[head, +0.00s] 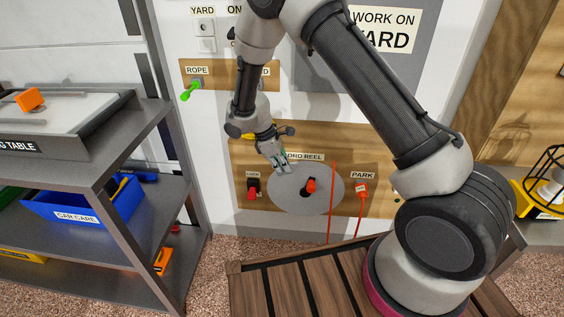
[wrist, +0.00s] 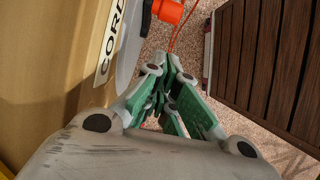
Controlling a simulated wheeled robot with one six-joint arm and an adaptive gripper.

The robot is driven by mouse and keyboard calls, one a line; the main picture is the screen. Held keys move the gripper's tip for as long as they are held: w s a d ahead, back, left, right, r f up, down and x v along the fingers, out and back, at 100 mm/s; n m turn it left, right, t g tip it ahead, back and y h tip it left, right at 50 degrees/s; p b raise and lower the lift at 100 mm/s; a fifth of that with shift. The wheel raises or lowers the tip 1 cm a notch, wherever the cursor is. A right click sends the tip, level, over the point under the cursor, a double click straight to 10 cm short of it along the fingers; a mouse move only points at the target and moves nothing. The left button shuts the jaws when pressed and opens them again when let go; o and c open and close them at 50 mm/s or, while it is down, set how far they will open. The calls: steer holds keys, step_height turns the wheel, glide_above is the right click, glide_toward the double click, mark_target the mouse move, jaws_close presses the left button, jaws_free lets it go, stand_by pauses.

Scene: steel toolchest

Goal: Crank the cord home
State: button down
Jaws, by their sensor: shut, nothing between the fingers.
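The cord reel is a grey disc (head: 290,201) on a wooden wall panel; its edge also shows in the wrist view (wrist: 127,60). A red crank knob (head: 311,185) stands out from the disc on a dark base, and appears in the wrist view (wrist: 168,10) beyond the fingertips. An orange-red cord (head: 331,220) hangs down over the disc's right side; another length hangs below a red piece (head: 362,193) under the PARK label. My gripper (head: 285,168) is shut and empty at the disc's upper left, apart from the knob.
A red-and-black lock part (head: 253,187) sits left of the disc. A green-tipped lever (head: 188,92) is at the ROPE label. A steel shelf with a blue bin (head: 85,210) stands left. Wooden slats (head: 290,285) lie in front below.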

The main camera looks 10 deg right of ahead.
steer(key=d+f, duration=0.1)
steer(key=f, duration=0.1)
steer(key=s+d+f, duration=0.1)
steer(key=d+f, duration=0.3)
steer(key=shift+s+f, duration=0.1)
steer(key=shift+s, duration=0.15)
steer(key=shift+d, duration=0.15)
steer(key=shift+d+y, duration=0.25)
steer(key=shift+y, duration=0.05)
steer(key=shift+s+d, duration=0.15)
steer(key=shift+d, duration=0.05)
